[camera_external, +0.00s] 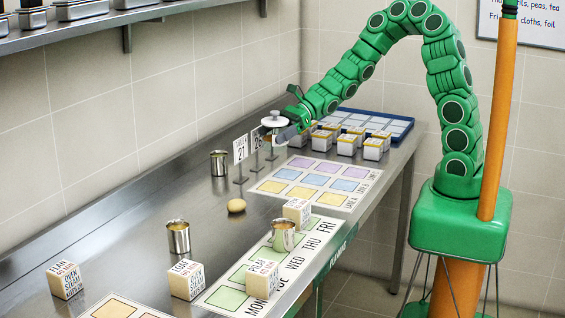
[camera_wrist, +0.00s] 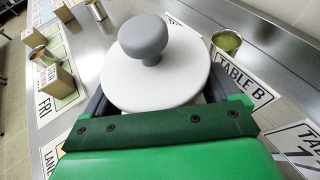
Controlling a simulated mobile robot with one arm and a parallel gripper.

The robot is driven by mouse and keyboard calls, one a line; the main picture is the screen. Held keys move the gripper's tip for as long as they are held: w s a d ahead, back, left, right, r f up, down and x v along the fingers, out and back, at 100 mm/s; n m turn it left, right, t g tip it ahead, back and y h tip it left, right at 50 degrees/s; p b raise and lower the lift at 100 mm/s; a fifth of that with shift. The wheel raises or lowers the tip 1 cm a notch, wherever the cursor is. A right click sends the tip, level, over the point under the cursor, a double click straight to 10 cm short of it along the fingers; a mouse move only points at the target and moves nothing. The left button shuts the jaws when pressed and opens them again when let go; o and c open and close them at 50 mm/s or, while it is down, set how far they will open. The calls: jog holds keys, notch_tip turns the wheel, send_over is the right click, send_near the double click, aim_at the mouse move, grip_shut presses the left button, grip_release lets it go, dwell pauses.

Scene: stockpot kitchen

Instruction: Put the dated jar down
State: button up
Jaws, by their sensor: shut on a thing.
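The jar (camera_external: 273,121) has a pale round lid with a small knob and is in my gripper near the far part of the steel counter. In the wrist view its white lid (camera_wrist: 130,80) with a grey knob fills the middle and hides the jar's body. My gripper (camera_external: 283,130) is shut on it, with a dark finger on each side of the lid in the wrist view (camera_wrist: 160,92). I cannot tell whether the jar's base touches the counter. No date on the jar is readable.
Standing number cards (camera_external: 240,150) and a can (camera_external: 219,163) are left of the jar. Several white-and-yellow boxes (camera_external: 347,145) and a blue tray (camera_external: 372,122) are to its right. A coloured lane mat (camera_external: 318,184) lies nearer. A "TABLE B" card (camera_wrist: 243,80) shows beside the lid.

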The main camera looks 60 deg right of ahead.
jog(key=d+f+m+t+h, duration=0.1)
jog(key=d+m+t+h, duration=0.15)
jog(key=d, duration=1.25)
jog(key=shift+m+y, duration=0.25)
jog(key=shift+s+d+f, duration=0.1)
jog(key=shift+s+f, duration=0.1)
jog(key=shift+f, duration=1.9)
jog(key=shift+s+f, duration=0.15)
jog(key=shift+f, duration=1.9)
jog(key=shift+f, duration=0.1)
jog(key=o, duration=1.6)
